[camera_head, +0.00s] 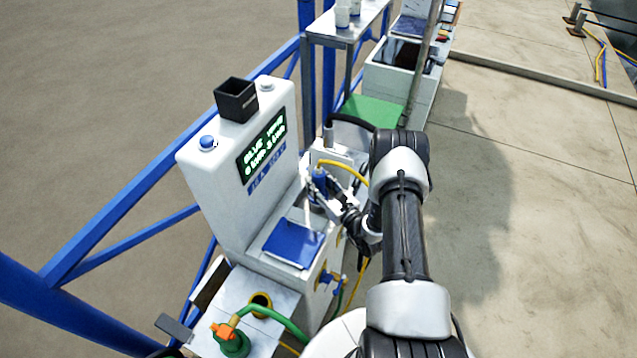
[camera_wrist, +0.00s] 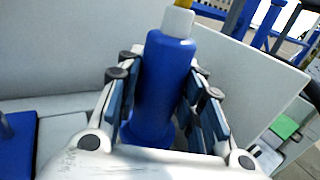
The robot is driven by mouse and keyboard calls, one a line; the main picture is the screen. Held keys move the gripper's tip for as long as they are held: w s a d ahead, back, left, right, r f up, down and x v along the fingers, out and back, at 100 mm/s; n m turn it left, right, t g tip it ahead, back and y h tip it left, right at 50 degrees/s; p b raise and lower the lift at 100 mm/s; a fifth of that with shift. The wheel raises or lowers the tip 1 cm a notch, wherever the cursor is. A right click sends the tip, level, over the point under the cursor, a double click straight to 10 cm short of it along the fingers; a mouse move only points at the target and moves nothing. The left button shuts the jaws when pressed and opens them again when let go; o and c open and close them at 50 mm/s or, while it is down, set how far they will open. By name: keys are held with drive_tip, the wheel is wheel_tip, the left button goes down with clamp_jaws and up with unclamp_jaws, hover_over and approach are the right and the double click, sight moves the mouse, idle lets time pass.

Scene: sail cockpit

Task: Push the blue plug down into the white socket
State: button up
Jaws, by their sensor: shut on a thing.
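The blue plug (camera_wrist: 163,90) stands upright between the two fingers of my gripper (camera_wrist: 165,95) in the wrist view. It has a white collar (camera_wrist: 178,22) on top, with a yellow cable leaving it. In the head view the blue plug (camera_head: 319,178) is at the right side of the white pedestal, and my gripper (camera_head: 318,190) is shut around it. The plug's lower end is hidden by the fingers and palm. I cannot make out the white socket or tell whether the plug touches it.
A white pedestal (camera_head: 225,190) with a green-lit display stands left of my gripper. A blue flap (camera_head: 293,243) lies in front. A green hose with an orange fitting (camera_head: 224,330) is at the lower left. A yellow cable (camera_head: 345,170) arcs over beside my arm. Open concrete lies to the right.

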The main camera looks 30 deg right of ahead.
drive_tip(key=shift+f+b, duration=0.55)
drive_tip(key=shift+b, duration=0.05)
drive_tip(key=o, duration=1)
drive_tip(key=shift+o, duration=0.2)
drive_tip(key=s+d+p, duration=0.1)
drive_tip(key=s, duration=1)
drive_tip(key=shift+d+p, duration=0.3)
